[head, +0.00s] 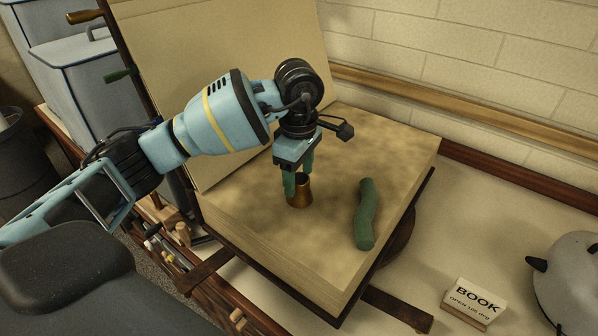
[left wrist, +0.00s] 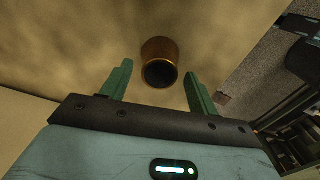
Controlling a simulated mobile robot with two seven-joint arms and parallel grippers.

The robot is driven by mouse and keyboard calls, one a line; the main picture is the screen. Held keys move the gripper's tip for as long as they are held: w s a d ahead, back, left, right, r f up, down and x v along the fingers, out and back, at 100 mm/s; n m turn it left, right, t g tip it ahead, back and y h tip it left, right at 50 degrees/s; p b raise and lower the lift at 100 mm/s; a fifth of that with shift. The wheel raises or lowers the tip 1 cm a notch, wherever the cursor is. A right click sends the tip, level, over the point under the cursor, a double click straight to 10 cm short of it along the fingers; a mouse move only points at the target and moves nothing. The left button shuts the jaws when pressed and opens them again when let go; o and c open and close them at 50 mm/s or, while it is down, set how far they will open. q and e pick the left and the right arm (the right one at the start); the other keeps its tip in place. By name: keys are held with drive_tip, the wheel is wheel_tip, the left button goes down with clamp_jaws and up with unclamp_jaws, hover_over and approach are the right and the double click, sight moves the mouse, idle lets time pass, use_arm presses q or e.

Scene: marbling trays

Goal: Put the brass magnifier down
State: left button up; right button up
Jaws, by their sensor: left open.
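The brass magnifier (head: 300,191) is a small brass cup shape standing upright on the page of a large open book (head: 335,133). In the left wrist view the magnifier (left wrist: 160,62) shows its dark round top, just beyond and between the fingertips. My left gripper (head: 297,188) is open, its green fingers pointing down at the magnifier. In the left wrist view a gap shows between each finger (left wrist: 160,80) and the brass. My right gripper is not in view.
A green curved weight (head: 365,214) lies on the page to the right of the magnifier. A sign (head: 473,302) reading BOOK and a grey rounded object (head: 575,275) stand on the table at right. The raised cover (head: 220,70) stands behind my left arm.

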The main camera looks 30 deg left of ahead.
sight(299, 179)
use_arm(q)
drive_tip(key=shift+r, duration=0.1)
drive_tip(key=shift+r, duration=0.2)
wheel_tip(299, 179, up, 12)
drive_tip(key=shift+p, duration=0.4)
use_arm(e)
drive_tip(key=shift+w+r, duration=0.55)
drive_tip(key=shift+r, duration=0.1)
use_arm(q)
drive_tip(key=shift+s+f, duration=0.1)
drive_tip(key=shift+f, duration=0.05)
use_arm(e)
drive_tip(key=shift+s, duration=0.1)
